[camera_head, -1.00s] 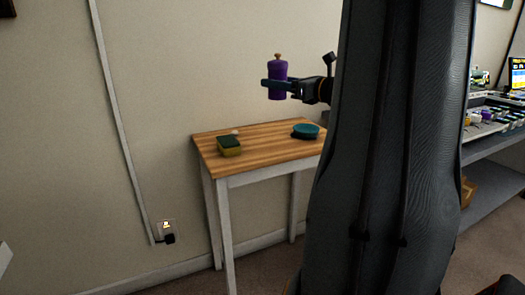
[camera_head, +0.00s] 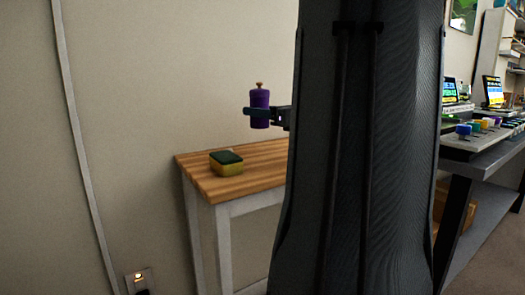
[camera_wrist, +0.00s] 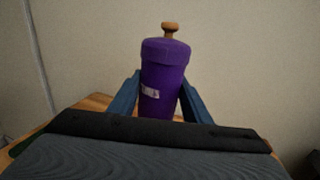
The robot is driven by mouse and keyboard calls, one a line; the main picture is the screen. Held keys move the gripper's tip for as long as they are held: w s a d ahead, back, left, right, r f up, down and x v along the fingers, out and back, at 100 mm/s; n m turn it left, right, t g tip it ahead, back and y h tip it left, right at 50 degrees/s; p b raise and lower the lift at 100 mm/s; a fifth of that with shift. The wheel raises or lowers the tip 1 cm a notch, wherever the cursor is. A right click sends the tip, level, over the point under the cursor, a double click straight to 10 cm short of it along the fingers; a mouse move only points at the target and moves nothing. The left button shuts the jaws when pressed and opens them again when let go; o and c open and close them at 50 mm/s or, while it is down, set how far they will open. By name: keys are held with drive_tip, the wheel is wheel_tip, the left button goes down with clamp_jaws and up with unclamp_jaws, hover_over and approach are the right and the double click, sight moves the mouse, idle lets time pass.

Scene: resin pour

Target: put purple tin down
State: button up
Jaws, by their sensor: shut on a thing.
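The purple tin (camera_head: 260,99) is a tall purple cylinder with a small tan knob on top. My gripper (camera_head: 257,111) is shut on it and holds it upright above the wooden table (camera_head: 262,176). In the wrist view the tin (camera_wrist: 165,72) stands between the two blue fingers of my gripper (camera_wrist: 160,98), with a small pale label on its side. My own arm hides the right part of the table in the head view.
A green and yellow sponge (camera_head: 226,163) lies on the left part of the table. A wall with a vertical cable strip and a socket (camera_head: 140,280) stands behind and to the left. A grey bench (camera_head: 485,145) with several small coloured items is at the right.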

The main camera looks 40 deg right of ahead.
sight(264, 124)
drive_tip(key=f, duration=0.2)
drive_tip(key=f+b, duration=0.1)
drive_tip(key=shift+w+a+f, duration=0.2)
drive_tip(key=shift+a+f, duration=0.2)
wheel_tip(264, 124, down, 5)
drive_tip(key=shift+r+b, duration=0.1)
drive_tip(key=shift+b, duration=0.85)
drive_tip(key=shift+d+r, duration=0.1)
drive_tip(key=o, duration=1.1)
drive_tip(key=shift+c, duration=0.2)
drive_tip(key=shift+o, duration=0.2)
drive_tip(key=shift+s, duration=0.35)
drive_tip(key=s+p, duration=0.1)
drive_tip(key=s, duration=0.2)
drive_tip(key=s+p, duration=0.1)
drive_tip(key=s, duration=0.3)
drive_tip(key=s+p, duration=0.1)
drive_tip(key=s, duration=0.3)
drive_tip(key=shift+s+d, duration=0.25)
drive_tip(key=shift+d, duration=0.05)
